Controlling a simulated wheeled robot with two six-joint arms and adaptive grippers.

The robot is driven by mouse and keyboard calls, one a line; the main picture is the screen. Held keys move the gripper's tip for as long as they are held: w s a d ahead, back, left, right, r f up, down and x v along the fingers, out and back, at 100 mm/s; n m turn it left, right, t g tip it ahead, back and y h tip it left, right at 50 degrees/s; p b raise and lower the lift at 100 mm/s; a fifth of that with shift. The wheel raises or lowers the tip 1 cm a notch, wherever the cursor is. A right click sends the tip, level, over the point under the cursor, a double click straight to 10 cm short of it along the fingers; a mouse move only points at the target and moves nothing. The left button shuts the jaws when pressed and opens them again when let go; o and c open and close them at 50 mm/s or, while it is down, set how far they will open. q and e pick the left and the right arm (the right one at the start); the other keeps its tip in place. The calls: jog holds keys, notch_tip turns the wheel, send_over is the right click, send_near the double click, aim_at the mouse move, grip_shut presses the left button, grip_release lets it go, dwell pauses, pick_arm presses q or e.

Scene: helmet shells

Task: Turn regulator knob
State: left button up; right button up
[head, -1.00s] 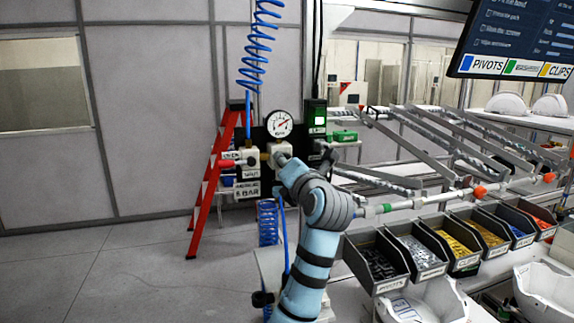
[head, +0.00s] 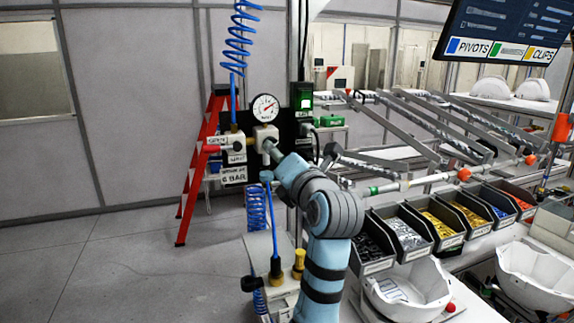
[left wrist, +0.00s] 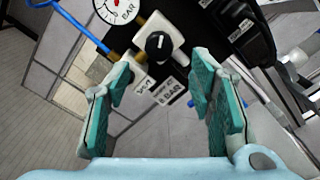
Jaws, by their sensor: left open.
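The regulator is a white block (head: 266,133) on a black panel under a round gauge (head: 265,108). In the left wrist view, its black knob (left wrist: 158,44) with a white pointer mark faces me, and part of the gauge (left wrist: 120,8) shows at the top. My left gripper (left wrist: 160,82) is open, its teal-padded fingers apart and nothing between them. The knob appears beyond the fingertips, roughly centred between them, and apart from them. In the head view my left arm reaches up to the regulator, and the knob is hard to make out. My right gripper is not in view.
A valve with a red handle (head: 207,149) sits left of the regulator, with a 6 BAR label (head: 233,175) below. A blue coiled hose (head: 236,40) hangs above. A red ladder (head: 199,165) stands behind. Part bins (head: 409,240) and white helmet shells (head: 408,290) lie right.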

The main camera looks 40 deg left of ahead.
pick_arm(q)
jog(key=v, duration=0.5)
jog(key=shift+s+d, duration=0.1)
jog(key=shift+d, duration=0.15)
jog(key=shift+a, duration=0.15)
